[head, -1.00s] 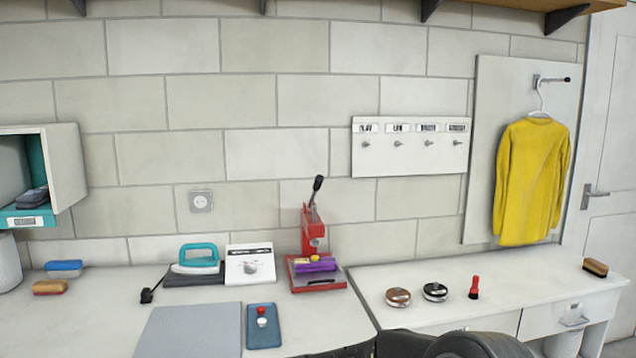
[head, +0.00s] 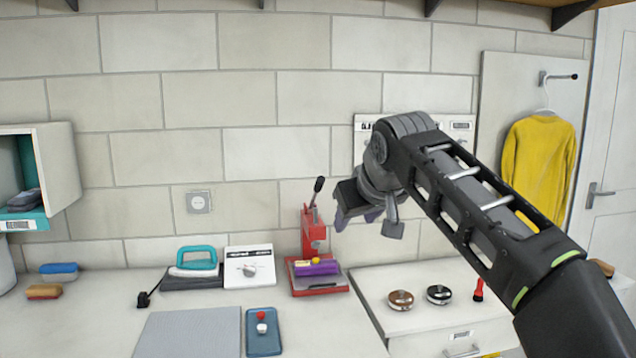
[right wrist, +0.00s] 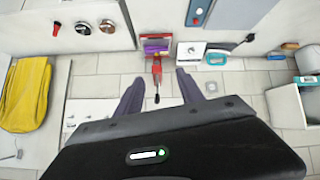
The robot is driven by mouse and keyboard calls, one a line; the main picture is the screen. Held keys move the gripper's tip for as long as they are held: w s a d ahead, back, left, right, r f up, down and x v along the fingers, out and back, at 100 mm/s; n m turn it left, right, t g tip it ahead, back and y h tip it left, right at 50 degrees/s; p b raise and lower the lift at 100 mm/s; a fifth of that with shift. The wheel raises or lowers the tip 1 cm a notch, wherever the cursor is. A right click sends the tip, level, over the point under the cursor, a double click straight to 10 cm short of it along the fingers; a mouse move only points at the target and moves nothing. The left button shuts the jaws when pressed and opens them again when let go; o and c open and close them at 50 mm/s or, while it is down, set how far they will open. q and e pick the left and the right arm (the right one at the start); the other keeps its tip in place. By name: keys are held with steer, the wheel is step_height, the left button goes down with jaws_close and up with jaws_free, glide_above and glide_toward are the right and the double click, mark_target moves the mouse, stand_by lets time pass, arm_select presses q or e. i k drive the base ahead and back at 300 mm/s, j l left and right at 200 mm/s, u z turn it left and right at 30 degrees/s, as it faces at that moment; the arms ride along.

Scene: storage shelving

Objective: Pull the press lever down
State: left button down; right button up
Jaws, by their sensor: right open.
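The red press (head: 307,235) stands at the back of the table against the wall. Its lever (head: 317,187) has a black grip and points up, leaning slightly right. My right gripper (head: 355,216) is open and empty, in the air right of the lever and a little lower in the head view. In the right wrist view the picture is turned over; the lever (right wrist: 157,92) shows between the two spread fingers (right wrist: 160,90). No contact is visible. My left gripper is out of view.
Left of the press are a white dial box (head: 249,268) and a teal iron (head: 196,262). A yellow sweater (head: 538,165) hangs at right. A hook board (head: 462,124) is partly behind my arm.

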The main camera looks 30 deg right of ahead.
mark_target(319, 184)
steer(key=i+l, duration=0.25)
steer(key=i, duration=0.15)
steer(key=i+l, duration=0.25)
steer(key=i, duration=0.2)
steer(key=i+l, duration=0.2)
steer(key=i, duration=0.2)
